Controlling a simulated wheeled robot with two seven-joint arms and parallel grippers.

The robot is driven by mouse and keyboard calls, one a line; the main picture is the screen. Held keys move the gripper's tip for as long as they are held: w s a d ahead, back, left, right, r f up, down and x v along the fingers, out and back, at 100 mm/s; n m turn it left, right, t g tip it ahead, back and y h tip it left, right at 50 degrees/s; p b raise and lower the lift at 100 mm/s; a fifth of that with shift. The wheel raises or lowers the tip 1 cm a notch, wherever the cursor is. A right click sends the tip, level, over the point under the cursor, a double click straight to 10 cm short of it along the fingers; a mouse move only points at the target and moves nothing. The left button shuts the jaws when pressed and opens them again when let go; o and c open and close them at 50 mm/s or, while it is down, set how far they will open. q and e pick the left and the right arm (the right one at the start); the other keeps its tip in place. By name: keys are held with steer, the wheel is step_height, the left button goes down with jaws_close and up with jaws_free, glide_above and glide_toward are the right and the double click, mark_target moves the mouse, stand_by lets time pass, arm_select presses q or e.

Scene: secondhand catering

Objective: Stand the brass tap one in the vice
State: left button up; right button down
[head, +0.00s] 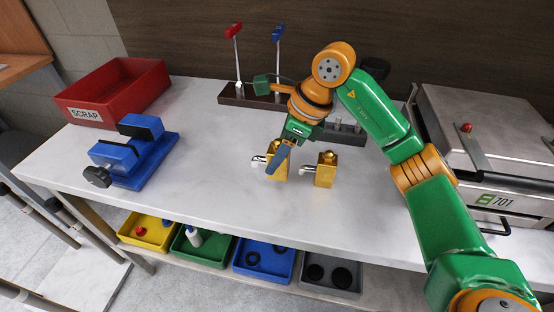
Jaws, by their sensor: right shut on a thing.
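Two brass taps stand on the pale worktop near its middle, a left brass tap (281,174) and a right brass tap (326,170). Each has a silvery spout pointing left. I cannot read any mark that tells which is one. My right gripper (277,164) points down and is shut on the left brass tap, its blue fingers partly hiding it. That tap looks upright, at or close to the worktop. The blue vice (134,153) is at the left of the worktop, with a black knob at its front and nothing visible between its jaws. My left gripper is not in view.
A red SCRAP crate (112,90) is at the back left. A dark rack (241,98) with red and blue levers stands behind my gripper. A grey machine (485,140) is at the right. Several coloured trays sit below the front edge. The worktop between vice and taps is clear.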

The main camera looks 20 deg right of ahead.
steer(key=f, duration=0.2)
steer(key=w+f+p, duration=0.1)
steer(key=f, duration=0.1)
steer(key=shift+w+d+f, duration=0.1)
steer(key=shift+d+f, duration=0.05)
steer(key=shift+d, duration=0.05)
steer(key=shift+f, duration=0.3)
steer(key=shift+c, duration=1.4)
jaws_free()
